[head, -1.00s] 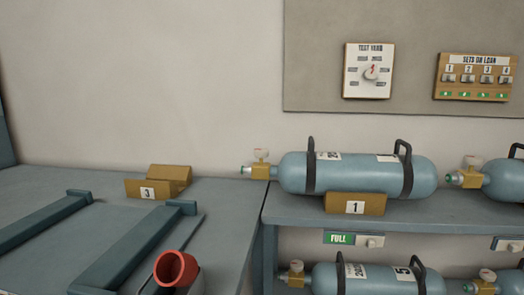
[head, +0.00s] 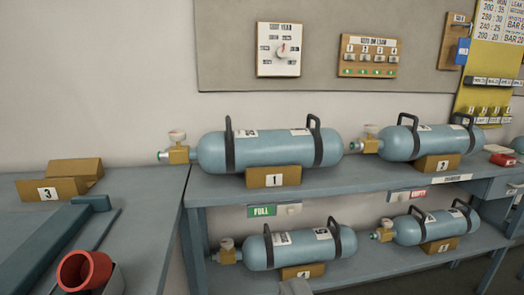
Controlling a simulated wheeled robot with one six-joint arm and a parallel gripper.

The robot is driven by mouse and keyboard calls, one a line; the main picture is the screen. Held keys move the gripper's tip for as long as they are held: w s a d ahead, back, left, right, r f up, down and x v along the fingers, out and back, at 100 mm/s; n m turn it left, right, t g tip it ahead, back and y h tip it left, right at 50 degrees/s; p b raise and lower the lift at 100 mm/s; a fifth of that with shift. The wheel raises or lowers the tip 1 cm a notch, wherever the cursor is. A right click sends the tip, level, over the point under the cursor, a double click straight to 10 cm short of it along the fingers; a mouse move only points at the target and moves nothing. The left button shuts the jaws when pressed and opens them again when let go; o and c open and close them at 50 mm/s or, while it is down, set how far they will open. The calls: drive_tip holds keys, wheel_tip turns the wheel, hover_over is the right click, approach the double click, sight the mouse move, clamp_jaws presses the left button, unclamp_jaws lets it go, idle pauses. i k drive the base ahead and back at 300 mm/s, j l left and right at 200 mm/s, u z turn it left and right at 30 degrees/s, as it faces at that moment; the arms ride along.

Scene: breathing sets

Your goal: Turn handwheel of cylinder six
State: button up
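Several blue cylinders with black carrying handles lie on a two-level rack. The upper left cylinder (head: 270,150) lies in a cradle marked 1, the upper right cylinder (head: 430,142) in one marked 2. The lower left cylinder (head: 297,248) and lower right cylinder (head: 435,227) lie on the shelf below. Each has a brass valve with a gauge at its left end, such as the lower left valve (head: 227,254) and lower right valve (head: 382,234). The labels on the cylinders are too small to read surely, so I cannot tell which is six. My gripper is not in view.
A grey bench (head: 140,205) at left carries a brown cradle marked 3 (head: 50,188) and a red open cup (head: 85,272). A green FULL sign (head: 262,211) hangs on the upper shelf edge. A dial panel (head: 278,49) and loan board (head: 369,56) hang above.

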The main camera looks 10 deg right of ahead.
sight(178, 136)
drive_tip(key=i+j, duration=0.6)
drive_tip(key=i, duration=0.2)
drive_tip(key=i+z, duration=0.05)
